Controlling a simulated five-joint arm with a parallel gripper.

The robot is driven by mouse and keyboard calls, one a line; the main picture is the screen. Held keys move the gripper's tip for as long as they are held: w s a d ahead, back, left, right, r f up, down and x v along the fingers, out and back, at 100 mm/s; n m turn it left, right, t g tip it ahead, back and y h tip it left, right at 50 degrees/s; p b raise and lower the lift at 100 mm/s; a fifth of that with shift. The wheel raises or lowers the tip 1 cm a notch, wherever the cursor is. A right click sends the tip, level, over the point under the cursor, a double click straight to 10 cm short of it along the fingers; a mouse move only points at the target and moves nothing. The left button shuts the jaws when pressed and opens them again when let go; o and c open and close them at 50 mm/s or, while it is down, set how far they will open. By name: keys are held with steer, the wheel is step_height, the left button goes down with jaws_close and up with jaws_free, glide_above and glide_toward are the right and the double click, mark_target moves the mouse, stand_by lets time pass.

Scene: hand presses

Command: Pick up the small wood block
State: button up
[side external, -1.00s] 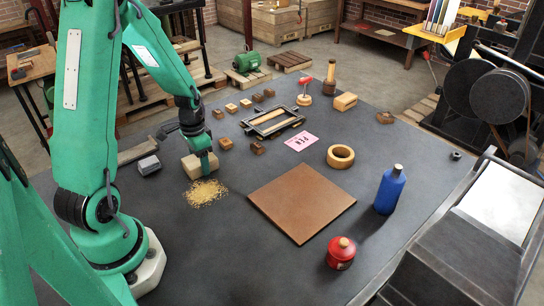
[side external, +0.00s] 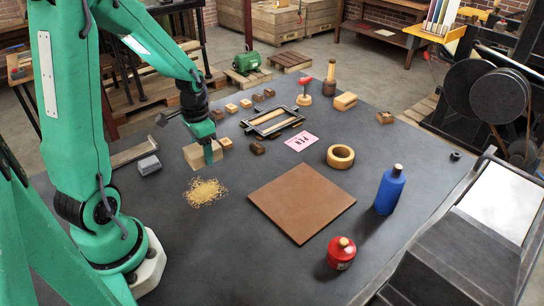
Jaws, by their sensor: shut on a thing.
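The pale wood block (side external: 197,156) is in the left half of the side view, just behind the pile of sawdust (side external: 205,192). My gripper (side external: 208,154) comes down on it from above, with a green finger against its near right face. The jaws are shut on the block. My other finger is hidden behind the block. The block looks slightly tilted and a little above the dark table (side external: 240,230), though its clearance is hard to judge from this view.
Small wood pieces lie behind and right of the block, including a dark one (side external: 257,148). A grey metal block (side external: 148,166) lies left. A frame (side external: 272,120), brown board (side external: 300,203), wooden ring (side external: 340,156), blue bottle (side external: 389,189) and red tin (side external: 341,253) stand further right.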

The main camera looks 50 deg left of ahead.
steer(key=d+r, duration=0.5)
steer(key=d, duration=0.3)
steer(key=shift+d, duration=0.25)
stand_by(0.4)
